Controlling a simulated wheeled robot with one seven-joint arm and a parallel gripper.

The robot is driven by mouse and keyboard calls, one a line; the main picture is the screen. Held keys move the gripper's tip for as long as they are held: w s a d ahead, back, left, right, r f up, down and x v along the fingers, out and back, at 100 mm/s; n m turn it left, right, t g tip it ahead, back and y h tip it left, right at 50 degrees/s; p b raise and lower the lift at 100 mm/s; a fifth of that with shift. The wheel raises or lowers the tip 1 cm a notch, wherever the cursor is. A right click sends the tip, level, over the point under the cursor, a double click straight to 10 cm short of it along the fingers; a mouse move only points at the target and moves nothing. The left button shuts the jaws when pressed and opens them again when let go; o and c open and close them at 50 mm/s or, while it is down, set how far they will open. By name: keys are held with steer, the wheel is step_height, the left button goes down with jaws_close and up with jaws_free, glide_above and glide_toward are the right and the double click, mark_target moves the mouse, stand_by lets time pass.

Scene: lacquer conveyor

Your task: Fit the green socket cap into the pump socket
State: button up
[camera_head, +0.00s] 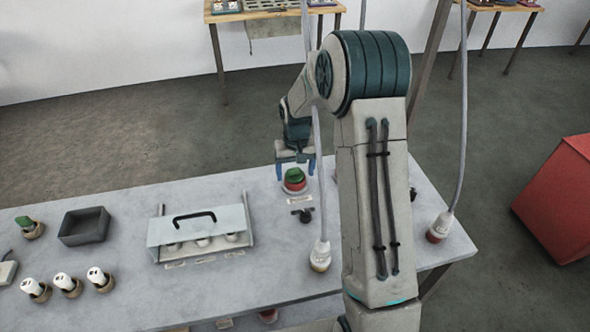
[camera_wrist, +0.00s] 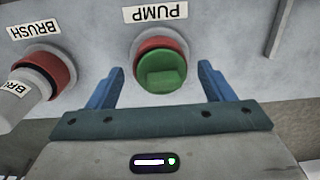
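The green socket cap (camera_wrist: 162,70) sits in the red-ringed pump socket (camera_wrist: 153,43), beneath a label reading PUMP. The cap (camera_head: 295,174) also shows on the red socket ring (camera_head: 294,187) in the head view. How deep it sits I cannot tell. My gripper (camera_wrist: 160,82) is open, its blue fingers standing apart from the cap on either side. In the head view my gripper (camera_head: 296,167) is just above and around the cap at the table's back edge.
A brush plug (camera_wrist: 24,94) fills the neighbouring red brush socket (camera_wrist: 52,66). Hanging cables end in plugs (camera_head: 320,257) and (camera_head: 440,226). A lidded box (camera_head: 200,226), a dark tray (camera_head: 84,226), another green piece (camera_head: 24,221) and several white-topped plugs (camera_head: 65,283) stand left.

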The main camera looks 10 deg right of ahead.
step_height(320, 180, up, 14)
steer(key=b, duration=0.1)
stand_by(0.5)
steer(key=shift+d, duration=0.1)
steer(key=s+r+t, duration=0.2)
steer(key=s+t, duration=0.1)
steer(key=s, duration=2.4)
steer(key=shift+s+a+r, duration=0.2)
steer(key=shift+s+r, duration=0.2)
